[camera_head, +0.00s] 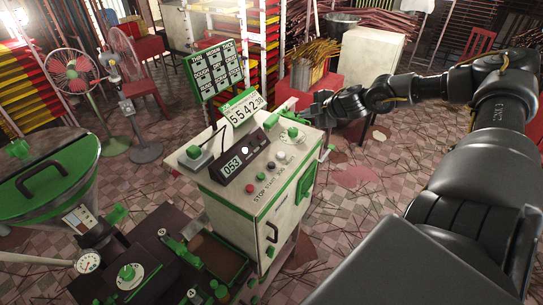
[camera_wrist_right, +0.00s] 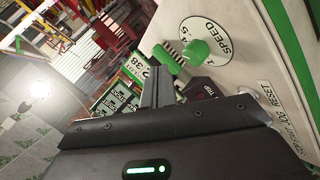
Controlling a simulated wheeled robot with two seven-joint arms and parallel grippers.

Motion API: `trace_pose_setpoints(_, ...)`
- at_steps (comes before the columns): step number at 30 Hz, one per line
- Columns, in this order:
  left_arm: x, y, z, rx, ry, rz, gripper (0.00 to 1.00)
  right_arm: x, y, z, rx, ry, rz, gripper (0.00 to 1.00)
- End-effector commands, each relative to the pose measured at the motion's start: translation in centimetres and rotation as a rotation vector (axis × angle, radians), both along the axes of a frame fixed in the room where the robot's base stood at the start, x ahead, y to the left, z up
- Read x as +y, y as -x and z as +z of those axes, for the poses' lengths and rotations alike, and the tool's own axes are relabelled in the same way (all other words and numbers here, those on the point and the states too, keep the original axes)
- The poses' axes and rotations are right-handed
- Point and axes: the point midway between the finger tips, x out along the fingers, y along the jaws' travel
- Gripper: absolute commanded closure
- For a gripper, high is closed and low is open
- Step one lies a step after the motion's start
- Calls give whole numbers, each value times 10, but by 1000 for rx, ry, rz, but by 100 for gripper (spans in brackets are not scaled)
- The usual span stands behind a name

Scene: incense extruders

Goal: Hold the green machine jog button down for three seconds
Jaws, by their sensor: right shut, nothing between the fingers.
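The green machine (camera_head: 240,205) is a cream cabinet with green trim in the middle of the head view. Its sloping top carries STOP, START and JOG lettering beside a red button (camera_head: 250,188), a dark button (camera_head: 271,165) and a pale button (camera_head: 281,155). I cannot tell surely which is jog. My right gripper (camera_head: 308,113) is shut and empty at the far right edge of the top, apart from these buttons. In the right wrist view its closed fingers (camera_wrist_right: 158,85) are beside the green speed knob (camera_wrist_right: 195,52). My left gripper is out of view.
A counter sign (camera_head: 243,110) and a display reading 053 (camera_head: 232,165) stand on the machine. A green-lidded drum (camera_head: 40,185) is at the left, two fans (camera_head: 72,72) behind it. A red stand (camera_head: 310,88) is behind my gripper.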

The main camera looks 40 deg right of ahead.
Motion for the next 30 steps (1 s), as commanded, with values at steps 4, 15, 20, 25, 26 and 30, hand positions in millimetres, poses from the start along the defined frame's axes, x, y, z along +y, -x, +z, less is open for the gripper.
trace_pose_setpoints(4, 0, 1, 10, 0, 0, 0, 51, 87, 10, 28, 81, -107, 107, 100)
trace_pose_setpoints(15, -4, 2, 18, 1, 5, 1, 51, 178, 47, 44, 227, -221, 199, 100)
trace_pose_setpoints(20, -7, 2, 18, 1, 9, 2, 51, 180, 49, 44, 231, -226, 200, 100)
trace_pose_setpoints(25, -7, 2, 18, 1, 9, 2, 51, 180, 48, 44, 231, -224, 200, 100)
trace_pose_setpoints(26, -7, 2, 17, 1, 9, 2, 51, 180, 48, 44, 231, -224, 200, 100)
trace_pose_setpoints(30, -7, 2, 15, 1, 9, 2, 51, 180, 48, 40, 231, -225, 199, 100)
